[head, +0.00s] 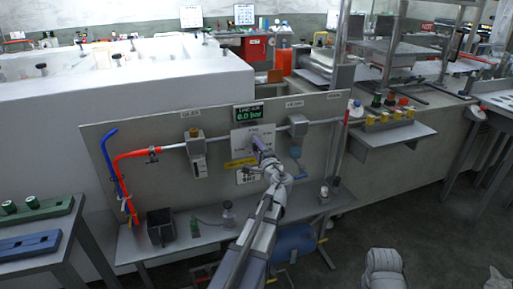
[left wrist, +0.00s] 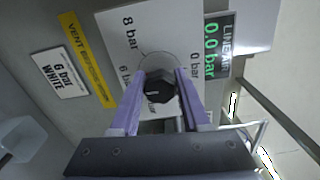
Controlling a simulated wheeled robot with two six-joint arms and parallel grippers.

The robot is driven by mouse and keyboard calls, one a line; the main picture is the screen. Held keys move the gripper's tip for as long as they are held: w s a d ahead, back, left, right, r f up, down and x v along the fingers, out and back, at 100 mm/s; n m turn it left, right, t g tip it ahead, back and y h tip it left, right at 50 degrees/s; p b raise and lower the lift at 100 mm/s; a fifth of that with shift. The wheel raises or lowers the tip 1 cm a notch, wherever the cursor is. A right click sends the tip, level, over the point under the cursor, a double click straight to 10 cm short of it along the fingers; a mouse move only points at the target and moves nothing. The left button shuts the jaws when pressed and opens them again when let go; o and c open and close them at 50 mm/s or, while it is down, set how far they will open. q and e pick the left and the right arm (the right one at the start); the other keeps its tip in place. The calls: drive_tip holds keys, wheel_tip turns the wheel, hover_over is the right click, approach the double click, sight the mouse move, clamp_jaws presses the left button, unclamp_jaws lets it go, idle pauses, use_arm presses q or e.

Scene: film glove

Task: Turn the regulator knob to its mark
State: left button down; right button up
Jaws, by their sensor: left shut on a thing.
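The black regulator knob (left wrist: 159,88) sits between the two purple fingers of my left gripper (head: 260,147) in the left wrist view. The fingers are shut on its sides. A short pale line shows on the knob's face. The white dial plate (left wrist: 115,22) behind it is marked 8 bar, 6 and 0 bar; part of the scale is hidden by the fingers. In the head view the gripper hides the knob, and the plate (head: 239,138) shows beside it. The line-air display (head: 249,114) reads 0.0 bar. My right gripper is not in view.
A yellow vent strip (left wrist: 86,59) and a white "6 bar WHITE" label (left wrist: 60,75) are on the panel (head: 110,135). Pipe fittings flank the dial, with a grey unit (head: 196,145) left and a valve (head: 298,126) right. A black bin (head: 160,226) stands on the shelf below.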

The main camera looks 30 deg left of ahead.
use_arm(q)
drive_tip(key=shift+n, duration=0.6)
drive_tip(key=shift+c, duration=1.9)
unclamp_jaws()
drive_tip(key=v, duration=0.8)
